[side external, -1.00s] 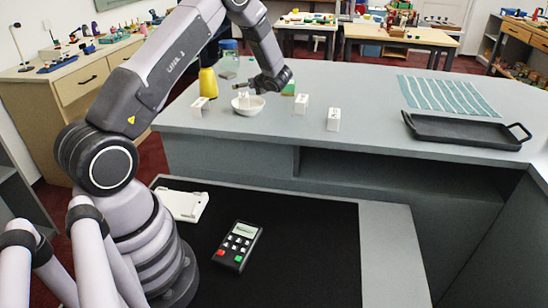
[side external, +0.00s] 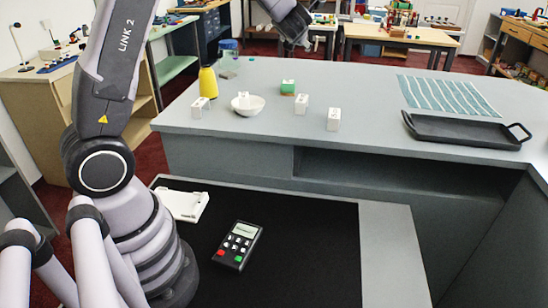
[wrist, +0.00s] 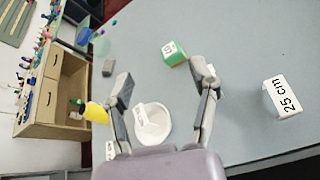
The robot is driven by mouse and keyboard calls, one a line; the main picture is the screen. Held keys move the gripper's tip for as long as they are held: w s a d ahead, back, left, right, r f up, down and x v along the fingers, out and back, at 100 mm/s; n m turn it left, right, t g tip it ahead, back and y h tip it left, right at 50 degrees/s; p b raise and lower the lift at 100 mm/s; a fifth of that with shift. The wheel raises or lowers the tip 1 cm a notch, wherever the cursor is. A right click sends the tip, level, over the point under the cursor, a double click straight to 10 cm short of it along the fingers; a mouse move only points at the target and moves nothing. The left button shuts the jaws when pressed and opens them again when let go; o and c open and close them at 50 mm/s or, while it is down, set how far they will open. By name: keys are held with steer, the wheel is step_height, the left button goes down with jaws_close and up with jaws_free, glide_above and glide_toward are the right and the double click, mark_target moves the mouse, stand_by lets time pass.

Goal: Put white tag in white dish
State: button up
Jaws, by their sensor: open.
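The white dish (side external: 248,109) is a small round bowl on the grey counter. A white tag (side external: 243,99) is inside it, leaning toward its left side and rising above the rim. In the wrist view the dish (wrist: 162,137) is below and between my fingers, with the tag (wrist: 150,119) in it. My gripper (side external: 306,44) is raised well above the counter, apart from dish and tag. In the wrist view my gripper (wrist: 164,84) is open, with nothing between its fingers.
A yellow bottle (side external: 208,80) is at back left. A black tray (side external: 466,142) and a striped cloth (side external: 446,95) lie right. The middle counter is clear.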

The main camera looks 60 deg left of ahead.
steer(key=s+d+r+m+t+h, duration=0.4)
steer(key=d+r+m+h, duration=0.3)
steer(key=d+r+m, duration=0.5)
steer(key=s+d+f+m+g+h, duration=0.2)
steer(key=s+d+m+h, duration=0.3)
steer(key=s+m, duration=0.8)
steer(key=s+f+m+g+y, duration=0.1)
steer(key=s+f+m+g, duration=0.1)
steer(key=s+m, duration=0.6)
steer(key=s+f+m+g+y, duration=0.1)
steer(key=s+f+m, duration=0.3)
steer(key=s+m, duration=0.4)
steer(key=shift+s+a+f+m+g, duration=0.2)
steer(key=shift+s+m+g, duration=0.1)
steer(key=shift+s+g, duration=0.65)
